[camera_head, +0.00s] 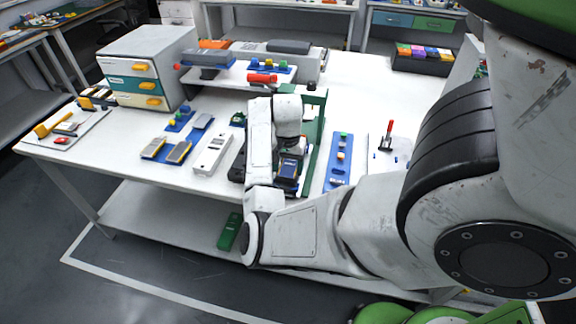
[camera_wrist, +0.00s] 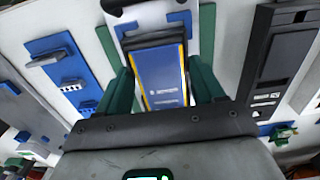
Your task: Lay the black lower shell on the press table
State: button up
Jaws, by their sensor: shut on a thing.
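My gripper (camera_wrist: 160,82) points down over the table, with a green finger on each side in the wrist view. It is shut on a dark-edged piece with a blue, yellow-edged face (camera_wrist: 161,76); in the head view this piece (camera_head: 289,168) shows below my wrist. I cannot tell for sure whether it is the black lower shell. A long black part with cut-outs (camera_wrist: 276,58) lies to the right in the wrist view, apart from the fingers. The green-framed press (camera_head: 317,120) stands behind and right of my wrist in the head view; my arm hides much of it.
A blue strip with small blocks (camera_head: 337,176) lies right of the press. A white long device (camera_head: 212,154) and grey-topped blue pieces (camera_head: 167,150) lie to the left. A drawer cabinet (camera_head: 150,68) stands at the back left. The front-left tabletop (camera_head: 110,148) is clear.

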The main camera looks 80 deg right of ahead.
jog(key=shift+f+b, duration=0.45)
jog(key=shift+f, duration=0.6)
jog(key=o, duration=1.2)
jog(key=shift+c, duration=0.2)
notch_tip(320, 180, up, 10)
jog(key=shift+w+f, duration=0.1)
jog(key=shift+f, duration=0.15)
jog(key=shift+r+p, duration=0.5)
jog(key=shift+r, duration=0.2)
